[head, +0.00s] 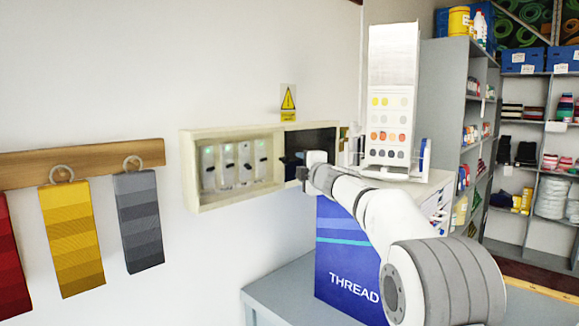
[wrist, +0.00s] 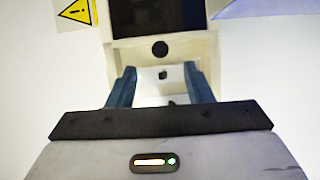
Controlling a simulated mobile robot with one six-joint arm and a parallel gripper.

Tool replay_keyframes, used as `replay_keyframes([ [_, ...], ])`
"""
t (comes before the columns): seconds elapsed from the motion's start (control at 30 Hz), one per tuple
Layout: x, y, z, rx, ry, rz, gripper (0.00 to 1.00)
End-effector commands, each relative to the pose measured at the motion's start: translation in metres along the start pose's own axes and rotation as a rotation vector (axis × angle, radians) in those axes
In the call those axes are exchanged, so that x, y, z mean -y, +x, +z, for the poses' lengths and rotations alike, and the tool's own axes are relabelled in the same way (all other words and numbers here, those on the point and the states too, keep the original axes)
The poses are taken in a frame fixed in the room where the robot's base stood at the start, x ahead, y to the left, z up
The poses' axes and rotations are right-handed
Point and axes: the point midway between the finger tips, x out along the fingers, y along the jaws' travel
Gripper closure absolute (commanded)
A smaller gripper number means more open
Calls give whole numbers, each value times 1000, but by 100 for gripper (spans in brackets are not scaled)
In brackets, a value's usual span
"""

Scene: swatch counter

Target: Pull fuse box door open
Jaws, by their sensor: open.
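The fuse box (head: 228,132) is a cream wall box with pale switches (head: 228,165) exposed in its left part. A dark panel (head: 318,138) in a cream frame fills its right part and also shows in the wrist view (wrist: 158,16). A round black knob (wrist: 160,48) sits on the frame beside the dark panel. My gripper (head: 291,166) is in front of the box, near the panel's left edge. In the wrist view its two blue fingers (wrist: 158,72) are apart, with the knob just beyond their tips and nothing held. Contact with the box cannot be told. My gripper hides part of the panel.
A yellow warning sign (head: 288,98) is on the wall above the box. A blue THREAD box (head: 340,262) stands on the grey counter (head: 282,290) below my arm. A white swatch stand (head: 392,95) is close at the right. Coloured swatches (head: 70,235) hang at the left.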

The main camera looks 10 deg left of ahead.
Motion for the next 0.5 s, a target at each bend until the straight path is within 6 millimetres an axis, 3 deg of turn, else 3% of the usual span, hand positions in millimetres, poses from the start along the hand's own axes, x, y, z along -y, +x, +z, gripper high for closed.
replay_keyframes([
  [0.5, -2, 61, -7, -23, -24, 1, 53],
])
